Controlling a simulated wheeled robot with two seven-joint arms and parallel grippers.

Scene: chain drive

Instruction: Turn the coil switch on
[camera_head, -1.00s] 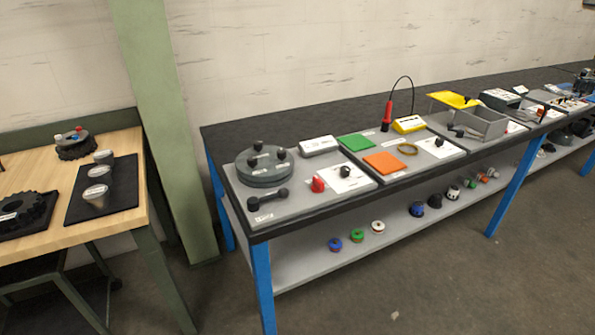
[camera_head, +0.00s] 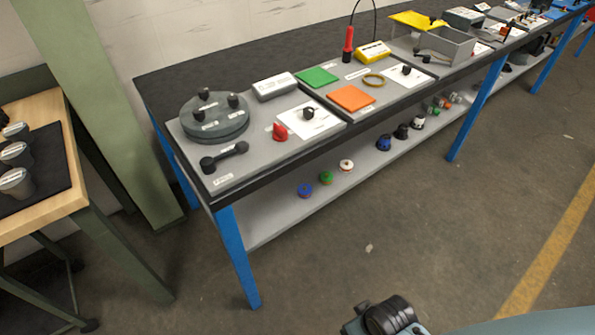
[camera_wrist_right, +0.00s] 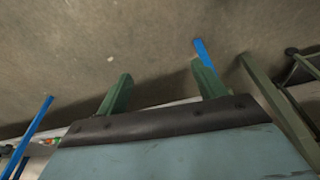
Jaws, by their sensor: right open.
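No label legible here names the coil switch, so I cannot tell which control it is. A red knob (camera_head: 280,131) stands on the nearest grey board of the bench. Beside it a black knob (camera_head: 308,113) sits on a white card. Another black knob (camera_head: 406,70) sits on a white card on the second board. My right gripper (camera_wrist_right: 162,88) is open and empty in the right wrist view, with floor beyond its fingers and the bench legs farther off. It is away from all the knobs. My left gripper is not in view.
The nearest board holds a grey round unit (camera_head: 215,120), a black lever (camera_head: 224,157) and a grey box (camera_head: 275,87). The second holds green (camera_head: 317,77) and orange (camera_head: 351,98) pads. A wooden table (camera_head: 72,193) stands left. The floor (camera_head: 390,215) before the bench is clear.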

